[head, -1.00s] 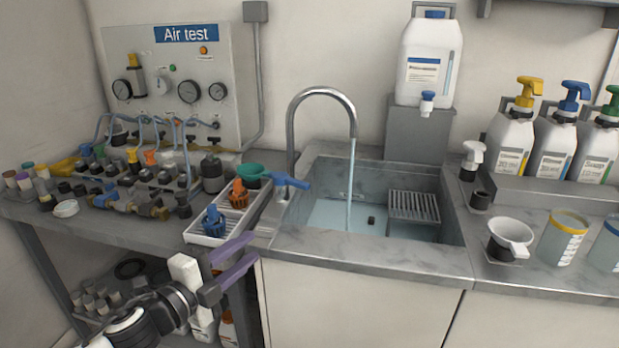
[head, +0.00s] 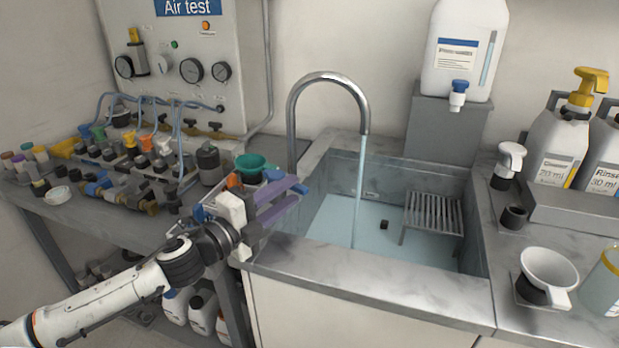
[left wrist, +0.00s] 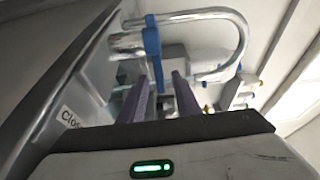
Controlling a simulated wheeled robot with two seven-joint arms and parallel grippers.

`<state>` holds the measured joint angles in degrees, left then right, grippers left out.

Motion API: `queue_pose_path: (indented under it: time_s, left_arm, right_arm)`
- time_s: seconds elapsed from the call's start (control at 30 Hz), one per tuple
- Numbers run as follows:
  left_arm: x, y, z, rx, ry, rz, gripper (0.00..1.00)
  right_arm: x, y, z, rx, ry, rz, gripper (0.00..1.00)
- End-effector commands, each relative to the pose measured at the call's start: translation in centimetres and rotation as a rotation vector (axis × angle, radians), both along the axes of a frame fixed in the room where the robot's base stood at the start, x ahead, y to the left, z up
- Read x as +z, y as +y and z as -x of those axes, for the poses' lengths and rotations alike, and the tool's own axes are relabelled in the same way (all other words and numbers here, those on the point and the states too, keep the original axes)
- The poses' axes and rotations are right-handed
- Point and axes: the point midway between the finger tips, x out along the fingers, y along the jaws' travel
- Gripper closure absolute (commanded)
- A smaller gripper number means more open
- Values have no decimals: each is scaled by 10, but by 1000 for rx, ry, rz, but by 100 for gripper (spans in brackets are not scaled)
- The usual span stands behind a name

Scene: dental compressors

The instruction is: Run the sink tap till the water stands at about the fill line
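The tap's tall curved spout (head: 328,78) pours a thin stream of water (head: 359,190) into the sink (head: 300,247). Pale blue water (head: 335,222) covers the sink floor. A small mark (head: 372,194) on the back wall is too small to read as the fill line. My left gripper (head: 300,197) is open, its purple fingers apart beside the tap base at the sink's left edge. My right gripper is out of view.
A metal rack (head: 434,213) stands in the sink's right side, near a small dark object (head: 384,225). A white jug (head: 466,50) stands behind the sink; a white cup (head: 548,268) is at right.

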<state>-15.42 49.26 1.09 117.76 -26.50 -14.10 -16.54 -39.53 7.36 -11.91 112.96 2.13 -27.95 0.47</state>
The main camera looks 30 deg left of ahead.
Motion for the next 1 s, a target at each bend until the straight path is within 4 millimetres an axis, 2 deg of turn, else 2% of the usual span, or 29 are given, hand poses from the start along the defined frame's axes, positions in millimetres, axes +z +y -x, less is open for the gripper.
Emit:
queue_pose_path:
  time_s: [0.3, 0.5, 0.93, 1.0]
  left_arm:
    - [2, -5, -46, 2, -2, 1, 70]
    - [1, -7, -65, 2, -1, 1, 70]
    - [-1, -8, -72, 0, 1, 1, 70]
    - [-1, -8, -72, 0, 1, 1, 82]
  right_arm:
    - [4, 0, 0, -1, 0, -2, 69]
    - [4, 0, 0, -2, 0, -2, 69]
    - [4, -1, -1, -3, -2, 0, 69]
    - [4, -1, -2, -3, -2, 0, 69]
